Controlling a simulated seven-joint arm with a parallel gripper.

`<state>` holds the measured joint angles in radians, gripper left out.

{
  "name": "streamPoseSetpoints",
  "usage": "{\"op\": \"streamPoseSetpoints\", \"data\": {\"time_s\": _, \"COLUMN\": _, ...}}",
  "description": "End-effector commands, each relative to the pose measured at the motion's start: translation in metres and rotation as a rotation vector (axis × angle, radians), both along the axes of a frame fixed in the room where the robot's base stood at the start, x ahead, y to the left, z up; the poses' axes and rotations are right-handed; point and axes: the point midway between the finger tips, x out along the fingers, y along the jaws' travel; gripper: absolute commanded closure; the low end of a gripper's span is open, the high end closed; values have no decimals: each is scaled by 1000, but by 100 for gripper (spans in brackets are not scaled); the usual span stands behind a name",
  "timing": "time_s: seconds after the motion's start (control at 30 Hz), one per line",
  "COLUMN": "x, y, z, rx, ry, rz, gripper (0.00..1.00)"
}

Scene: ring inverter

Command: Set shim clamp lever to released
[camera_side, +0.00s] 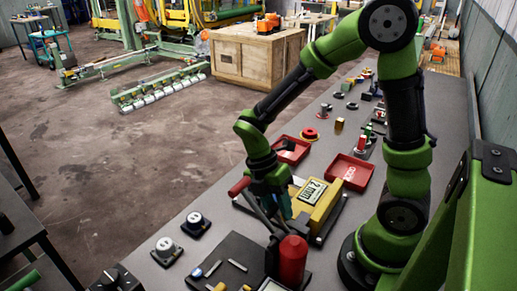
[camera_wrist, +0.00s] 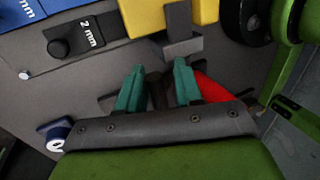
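A yellow block (camera_side: 313,194) with a white "2 mm" label sits on a dark base in the side view. Yellow (camera_wrist: 160,14) with a grey bracket also shows at the top of the wrist view. My gripper (camera_side: 277,222) is low beside the block, pointing down. In the wrist view its teal fingers (camera_wrist: 158,72) stand apart, with a dark part between them; contact is unclear. A red grip (camera_side: 238,187) shows just left of my gripper in the side view. A red part (camera_wrist: 217,90) lies partly behind the right finger. Which piece is the clamp lever is unclear, as is its setting.
A red upright cylinder (camera_side: 292,261) stands close to my gripper at the front. Two round dials (camera_side: 196,222) (camera_side: 166,249) are to the left. Red trays (camera_side: 350,172) lie beyond. A blue block (camera_wrist: 22,14) and a black "2 mm" piece (camera_wrist: 82,36) are at upper left in the wrist view.

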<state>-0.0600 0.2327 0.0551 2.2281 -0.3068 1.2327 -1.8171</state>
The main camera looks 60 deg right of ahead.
Motion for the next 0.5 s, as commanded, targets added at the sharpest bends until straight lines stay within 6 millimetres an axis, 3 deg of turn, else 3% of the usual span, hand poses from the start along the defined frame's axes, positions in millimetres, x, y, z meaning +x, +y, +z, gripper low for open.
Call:
{"op": "streamPoseSetpoints", "data": {"time_s": 0.03, "x": 0, "y": 0, "z": 0, "rx": 0, "ry": 0, "rz": 0, "gripper": 73}}
{"op": "streamPoseSetpoints", "data": {"time_s": 0.2, "x": 0, "y": 0, "z": 0, "rx": 0, "ry": 0, "rz": 0, "gripper": 99}}
{"op": "streamPoseSetpoints", "data": {"time_s": 0.5, "x": -1, "y": 0, "z": 1, "rx": 0, "ry": -20, "rz": 0, "gripper": 100}}
